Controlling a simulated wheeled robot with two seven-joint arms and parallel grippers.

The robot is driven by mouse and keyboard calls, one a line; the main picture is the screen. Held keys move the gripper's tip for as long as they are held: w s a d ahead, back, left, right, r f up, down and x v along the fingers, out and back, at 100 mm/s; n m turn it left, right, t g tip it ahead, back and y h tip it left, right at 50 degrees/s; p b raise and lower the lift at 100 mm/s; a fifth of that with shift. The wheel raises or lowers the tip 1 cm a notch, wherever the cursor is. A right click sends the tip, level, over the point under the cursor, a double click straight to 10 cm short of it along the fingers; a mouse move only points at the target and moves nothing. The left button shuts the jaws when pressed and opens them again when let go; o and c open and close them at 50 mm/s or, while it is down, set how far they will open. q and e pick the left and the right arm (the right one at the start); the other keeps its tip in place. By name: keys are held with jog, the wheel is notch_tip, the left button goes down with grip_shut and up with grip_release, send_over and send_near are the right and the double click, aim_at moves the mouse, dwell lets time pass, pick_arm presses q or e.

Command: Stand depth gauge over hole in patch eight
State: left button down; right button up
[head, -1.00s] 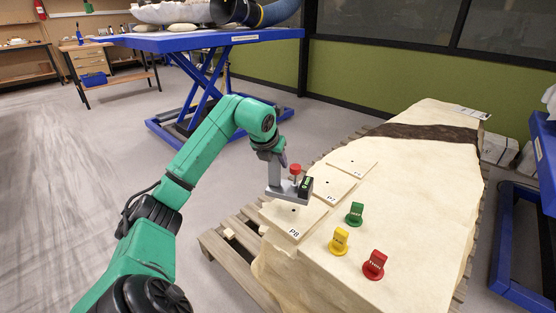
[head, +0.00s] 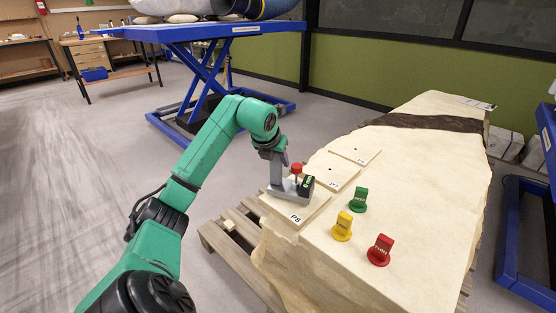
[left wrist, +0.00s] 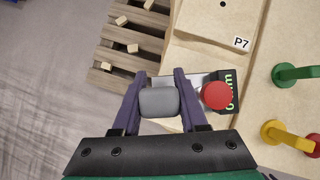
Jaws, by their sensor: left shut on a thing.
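The depth gauge (head: 289,189) has a grey base and post, a red knob and a dark block with a green display. My left gripper (head: 273,162) is shut on its grey post; in the left wrist view the gripper (left wrist: 160,78) has a finger on each side of the post (left wrist: 159,103). The gauge is upright over patch eight (head: 312,213), a pale plate marked P8. Its base hides the patch's hole. I cannot tell whether the base touches the plate. The red knob (left wrist: 217,95) and display also show in the left wrist view. My right gripper is out of view.
Patch P7 (head: 345,173) and another plate (head: 355,150) lie further back on the pale block (head: 415,180). Green (head: 359,199), yellow (head: 342,227) and red (head: 380,250) markers stand right of the gauge. A wooden pallet (head: 222,239) lies beneath the block.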

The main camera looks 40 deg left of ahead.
pick_arm(q)
jog(key=shift+f+b, duration=0.4)
jog(key=shift+b, duration=0.05)
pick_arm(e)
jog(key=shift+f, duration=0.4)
pick_arm(q)
jog(key=shift+c, duration=1.8)
grip_release()
jog(key=shift+s+f, duration=0.1)
jog(key=shift+f, duration=0.05)
jog(key=shift+r, duration=0.3)
jog(key=v, duration=1.4)
jog(key=shift+p, duration=0.45)
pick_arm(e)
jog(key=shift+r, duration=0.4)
pick_arm(q)
jog(key=shift+s+d, duration=0.15)
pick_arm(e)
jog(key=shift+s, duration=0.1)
